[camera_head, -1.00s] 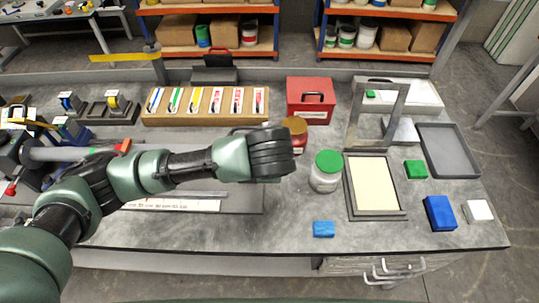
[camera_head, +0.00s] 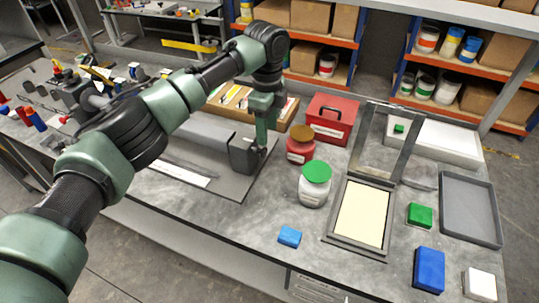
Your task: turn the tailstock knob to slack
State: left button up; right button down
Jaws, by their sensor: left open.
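My left arm reaches in from the left, and its hand points down at the right end of a dark base plate (camera_head: 238,186). My left gripper (camera_head: 260,148) is open, its fingers close beside a dark grey block (camera_head: 241,157) on that plate, which looks like the tailstock. I cannot tell whether they touch it. The tailstock knob is not clear; the hand may hide it. A grey machine with a cylinder (camera_head: 92,99) stands at the left end, partly behind my arm. My right gripper is not in view.
A red-brown lidded jar (camera_head: 301,152) stands close right of the gripper, with a green-lidded jar (camera_head: 314,190) nearer. A red toolbox (camera_head: 331,120) is behind. A hinged frame (camera_head: 386,233), blue block (camera_head: 429,270) and grey tray (camera_head: 470,207) lie right.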

aim_at(264, 149)
pick_arm(q)
jog(key=f+p, duration=0.1)
jog(key=f, duration=0.2)
jog(key=a+f, duration=0.1)
jog(key=f, duration=0.2)
jog(key=shift+a+f+p, duration=0.1)
jog(key=shift+p, duration=0.25)
jog(key=shift+d+f, duration=0.2)
jog(key=shift+f, duration=0.35)
jog(key=shift+a+f, duration=0.1)
jog(key=shift+a, duration=0.05)
grip_shut()
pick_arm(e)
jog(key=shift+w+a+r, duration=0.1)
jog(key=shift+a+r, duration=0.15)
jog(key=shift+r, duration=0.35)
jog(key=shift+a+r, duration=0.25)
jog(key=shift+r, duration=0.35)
